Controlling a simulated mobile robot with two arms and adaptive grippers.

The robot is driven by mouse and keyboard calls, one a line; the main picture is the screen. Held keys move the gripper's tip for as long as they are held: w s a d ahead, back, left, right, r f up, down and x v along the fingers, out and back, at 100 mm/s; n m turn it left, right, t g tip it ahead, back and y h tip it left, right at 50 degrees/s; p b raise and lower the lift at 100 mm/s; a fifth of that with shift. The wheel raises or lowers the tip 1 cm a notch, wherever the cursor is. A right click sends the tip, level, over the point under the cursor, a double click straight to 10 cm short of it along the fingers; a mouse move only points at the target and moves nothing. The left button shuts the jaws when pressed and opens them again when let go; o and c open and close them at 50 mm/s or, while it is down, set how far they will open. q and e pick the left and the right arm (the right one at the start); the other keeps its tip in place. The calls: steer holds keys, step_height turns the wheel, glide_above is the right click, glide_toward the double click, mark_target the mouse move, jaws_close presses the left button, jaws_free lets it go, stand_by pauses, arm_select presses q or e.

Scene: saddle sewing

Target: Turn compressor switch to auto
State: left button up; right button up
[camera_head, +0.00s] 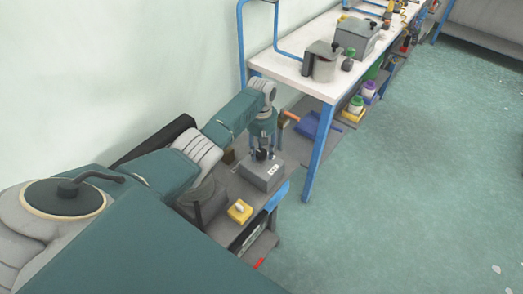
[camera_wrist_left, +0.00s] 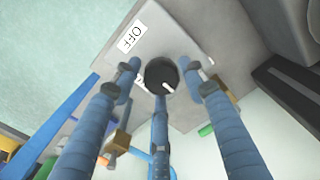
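The compressor switch is a grey box (camera_head: 262,175) with a black round knob on its top face, on a low grey bench in the head view. In the left wrist view the knob (camera_wrist_left: 160,72) has a white mark pointing down and right, away from the "OFF" label (camera_wrist_left: 131,37). A second label is mostly hidden behind a finger. My left gripper (camera_head: 262,148) points down over the box. In the left wrist view its three blue fingers (camera_wrist_left: 163,80) are spread around the knob. I cannot tell if they touch it. My right gripper is not in view.
A yellow block (camera_head: 239,211) sits near the box on the bench (camera_head: 225,232). An orange-headed tool (camera_head: 290,116) is behind the gripper. A white-topped workbench (camera_head: 291,68) with blue legs stands beyond.

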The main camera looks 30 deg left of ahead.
arm_select(q)
steer(key=c, duration=0.6)
steer(key=shift+m, duration=0.3)
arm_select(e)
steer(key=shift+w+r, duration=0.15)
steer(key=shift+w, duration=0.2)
